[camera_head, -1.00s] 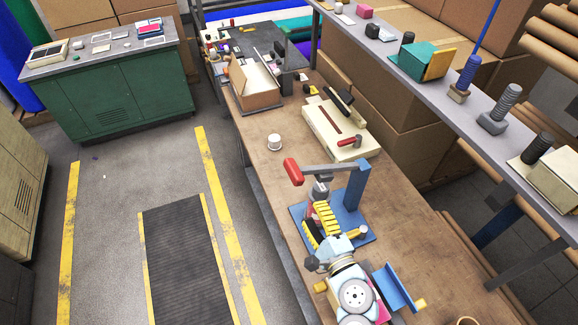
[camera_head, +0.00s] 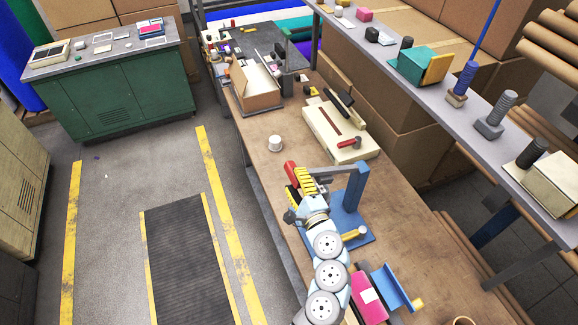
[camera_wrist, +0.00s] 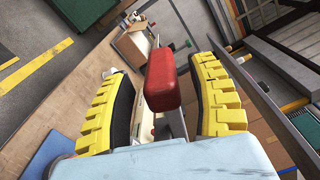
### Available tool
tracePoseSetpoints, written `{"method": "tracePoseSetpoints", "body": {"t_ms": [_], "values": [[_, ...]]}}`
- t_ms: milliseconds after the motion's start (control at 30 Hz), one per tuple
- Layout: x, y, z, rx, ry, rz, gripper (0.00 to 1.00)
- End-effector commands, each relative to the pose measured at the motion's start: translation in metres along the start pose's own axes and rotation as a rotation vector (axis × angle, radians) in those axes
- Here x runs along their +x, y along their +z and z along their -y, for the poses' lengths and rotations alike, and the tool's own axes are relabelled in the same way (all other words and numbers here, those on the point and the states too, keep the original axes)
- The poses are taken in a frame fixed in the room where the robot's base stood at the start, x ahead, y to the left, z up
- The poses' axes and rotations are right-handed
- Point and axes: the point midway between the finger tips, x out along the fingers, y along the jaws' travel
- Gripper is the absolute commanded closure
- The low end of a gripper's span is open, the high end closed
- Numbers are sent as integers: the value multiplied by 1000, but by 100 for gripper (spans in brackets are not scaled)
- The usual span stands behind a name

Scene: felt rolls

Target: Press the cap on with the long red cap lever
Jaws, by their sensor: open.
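The long lever with its red handle (camera_head: 290,171) belongs to a blue press stand (camera_head: 358,188); its grey arm reaches left from the top of the blue post. My gripper (camera_head: 299,176), with yellow ribbed fingers, is at the handle end. In the wrist view, the red handle (camera_wrist: 165,82) lies between the two spread fingers, with space visible on both sides. My gripper is open and not closed on it. The blue base plate (camera_head: 358,228) shows beside my arm. The cap and what stands under the press are hidden behind my gripper and wrist.
A white cup-like container (camera_head: 275,143) stands on the bench left of a cream fixture (camera_head: 330,143) with a small red handle. A blue channel piece (camera_head: 393,285) and a pink object (camera_head: 367,298) lie near my arm. The shelf (camera_head: 465,125) runs along the right.

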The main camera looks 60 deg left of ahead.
Motion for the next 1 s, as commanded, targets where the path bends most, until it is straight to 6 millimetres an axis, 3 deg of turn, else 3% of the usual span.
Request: {"method": "tracePoseSetpoints", "body": {"t_ms": [300, 767, 1000], "values": [[40, 1, 1, -1, 0, 1, 41], [49, 0, 0, -1, 0, 0, 41], [49, 0, 0, -1, 0, 0, 100]]}}
